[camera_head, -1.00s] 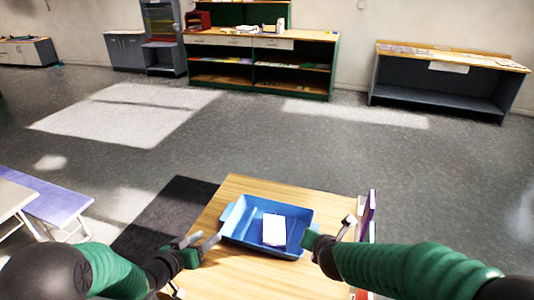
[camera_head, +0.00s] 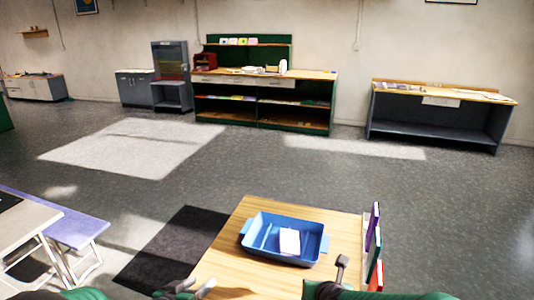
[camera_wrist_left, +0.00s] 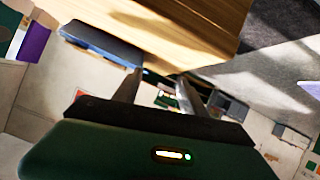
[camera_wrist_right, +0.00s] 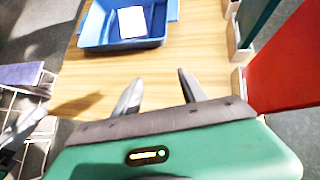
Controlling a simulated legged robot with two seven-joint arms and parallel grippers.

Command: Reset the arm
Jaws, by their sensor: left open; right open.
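My left gripper (camera_head: 187,289) shows at the bottom of the head view, near the table's front left edge. It is open and empty, and its two fingers stand apart in the left wrist view (camera_wrist_left: 157,82). My right gripper (camera_head: 340,268) is partly in the head view, over the table's right side. It is open and empty, with its fingers apart over bare wood in the right wrist view (camera_wrist_right: 160,92). Both grippers are apart from the blue tray (camera_head: 254,248), which holds a white rectangular item (camera_head: 290,241).
The tray stands on a wooden table (camera_head: 222,268). Upright books (camera_head: 373,250) stand along its right edge, close to my right arm. A purple bench (camera_head: 75,230) is at the left. A green shelf unit (camera_head: 263,113) and a grey one (camera_head: 435,123) stand far back. The floor between is clear.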

